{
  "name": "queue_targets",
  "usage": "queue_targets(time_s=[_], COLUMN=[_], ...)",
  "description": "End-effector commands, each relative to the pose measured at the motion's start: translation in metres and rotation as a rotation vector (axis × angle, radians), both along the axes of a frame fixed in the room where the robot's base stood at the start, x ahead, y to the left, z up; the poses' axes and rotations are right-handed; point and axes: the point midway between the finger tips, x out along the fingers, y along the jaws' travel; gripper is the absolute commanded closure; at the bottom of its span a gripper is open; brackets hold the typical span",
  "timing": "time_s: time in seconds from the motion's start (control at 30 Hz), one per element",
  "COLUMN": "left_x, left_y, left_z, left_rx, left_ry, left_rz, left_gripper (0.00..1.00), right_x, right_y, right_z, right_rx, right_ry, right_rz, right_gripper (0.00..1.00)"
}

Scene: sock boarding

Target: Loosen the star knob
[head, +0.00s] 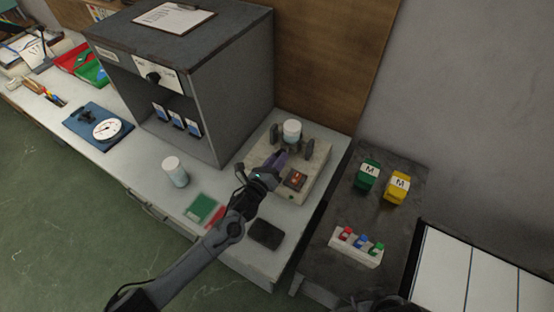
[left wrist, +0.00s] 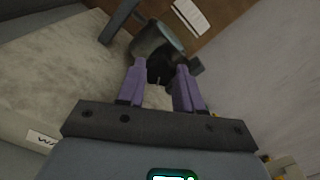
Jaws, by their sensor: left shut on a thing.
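The star knob (left wrist: 160,68) is black and sits between the purple fingers of my left gripper (left wrist: 160,84) in the left wrist view. The gripper is shut on it. A grey round part lies just beyond the knob. In the head view my left gripper (head: 279,160) reaches over a beige machine base (head: 316,165) with dark uprights and a white-topped jar (head: 292,130). The fingers hide the knob there.
A lit red-orange switch (head: 296,179) is on the base, close to my left gripper. A grey cabinet (head: 225,95) stands to the left. A second jar (head: 175,171), a green card (head: 200,208) and a black pad (head: 266,235) lie on the bench. Green and yellow weights (head: 397,187) stand on the right.

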Motion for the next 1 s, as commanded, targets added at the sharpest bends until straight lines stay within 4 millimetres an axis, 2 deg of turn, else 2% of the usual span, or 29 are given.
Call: queue_targets(time_s=[0.07, 0.1, 0.23, 0.67, 0.77, 1.0], left_x=[0.000, 0.000, 0.000, -0.005, -0.015, -0.051], left_y=[0.000, 0.000, 0.000, 0.003, 0.008, 0.028], left_z=[0.000, 0.000, 0.000, 0.000, 0.000, 0.000], left_rx=[0.001, 0.001, 0.002, 0.002, 0.003, 0.003], left_ry=[0.000, 0.000, 0.000, 0.000, 0.000, 0.002], left_rz=[-0.001, -0.001, -0.001, -0.001, -0.001, -0.002], left_gripper=[0.95, 0.60, 0.40, 0.39, 0.39, 0.39], right_x=[0.000, 0.000, 0.000, 0.000, 0.000, 0.000], right_y=[0.001, 0.001, 0.001, 0.001, 0.001, -0.001], right_z=[0.000, 0.000, 0.000, 0.002, 0.005, 0.012], right_rx=[0.002, 0.003, 0.006, 0.006, 0.004, -0.004], right_ry=[0.000, 0.000, 0.000, 0.000, 0.001, 0.000], right_rz=[-0.001, -0.002, -0.004, -0.004, -0.003, 0.002], right_gripper=[0.57, 0.57, 0.57, 0.57, 0.57, 0.57])
